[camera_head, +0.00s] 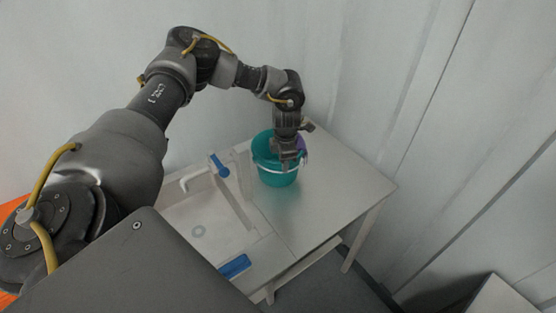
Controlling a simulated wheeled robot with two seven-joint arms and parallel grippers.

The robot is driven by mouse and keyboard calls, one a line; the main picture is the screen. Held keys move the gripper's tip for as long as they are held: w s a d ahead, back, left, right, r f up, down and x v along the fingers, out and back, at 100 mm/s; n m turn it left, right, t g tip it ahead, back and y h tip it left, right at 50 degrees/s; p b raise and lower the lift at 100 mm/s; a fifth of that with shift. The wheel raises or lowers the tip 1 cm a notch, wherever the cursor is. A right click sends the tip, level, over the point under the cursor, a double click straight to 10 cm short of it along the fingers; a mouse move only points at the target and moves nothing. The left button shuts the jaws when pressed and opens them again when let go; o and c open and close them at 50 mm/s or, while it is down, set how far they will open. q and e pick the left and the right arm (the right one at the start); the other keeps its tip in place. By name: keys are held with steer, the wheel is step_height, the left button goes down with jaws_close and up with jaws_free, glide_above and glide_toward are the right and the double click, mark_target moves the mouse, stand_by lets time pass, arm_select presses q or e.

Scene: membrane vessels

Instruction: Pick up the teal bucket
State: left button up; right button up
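The teal bucket (277,177) stands upright on the metal counter, to the right of the sink. A light band or handle runs across its near side. My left gripper (287,164) points down over the bucket and hides part of its rim and opening. Its fingertips are small and dark against the bucket, so I cannot tell whether they are apart or closed on the rim or handle. Something purple (302,144) shows at the bucket's right rim, partly behind the gripper. My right gripper is not in view.
The metal counter (335,195) is bare to the right of the bucket. A sink (190,230) with a faucet (196,178) and blue handle (219,166) lies left. A blue item (235,266) sits at the near edge. Pale walls stand close behind and to the right.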

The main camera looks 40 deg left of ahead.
arm_select(q)
steer(key=shift+w+a+f+p, duration=0.1)
steer(key=shift+a+f+p, duration=0.05)
steer(key=shift+f, duration=0.6)
steer(key=shift+w+a+f+p, duration=0.1)
steer(key=shift+f+p, duration=0.05)
steer(key=shift+f, duration=0.6)
steer(key=shift+s, duration=0.1)
steer(key=shift+c, duration=0.4)
jaws_close()
steer(key=shift+r, duration=0.1)
